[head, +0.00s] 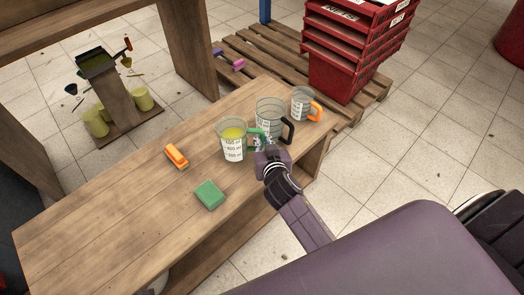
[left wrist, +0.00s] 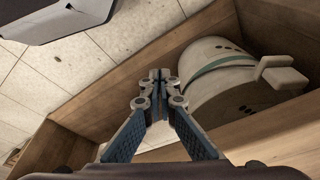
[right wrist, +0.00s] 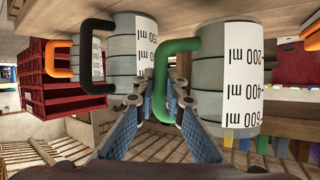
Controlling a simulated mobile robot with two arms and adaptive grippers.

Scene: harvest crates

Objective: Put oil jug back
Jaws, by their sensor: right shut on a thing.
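The oil jug (head: 232,146) is a clear measuring jug with yellow liquid and a green handle. It is upright at the bench's right part, on or just above the wood; I cannot tell which. In the upside-down right wrist view the oil jug (right wrist: 226,75) shows its printed scale. My right gripper (head: 262,150) is shut on its green handle (right wrist: 163,75). A black-handled jug (head: 268,108) and an orange-handled jug (head: 301,105) stand beside it, both seemingly empty. My left gripper (left wrist: 160,76) is shut and empty, near the bench's lower side.
On the wooden bench (head: 110,220) lie an orange-handled brush (head: 176,156) and a green sponge (head: 210,195). Stacked red crates (head: 340,70) stand on a pallet (head: 258,60) behind. A pale striped container (left wrist: 225,85) lies inside the bench. The bench's left part is clear.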

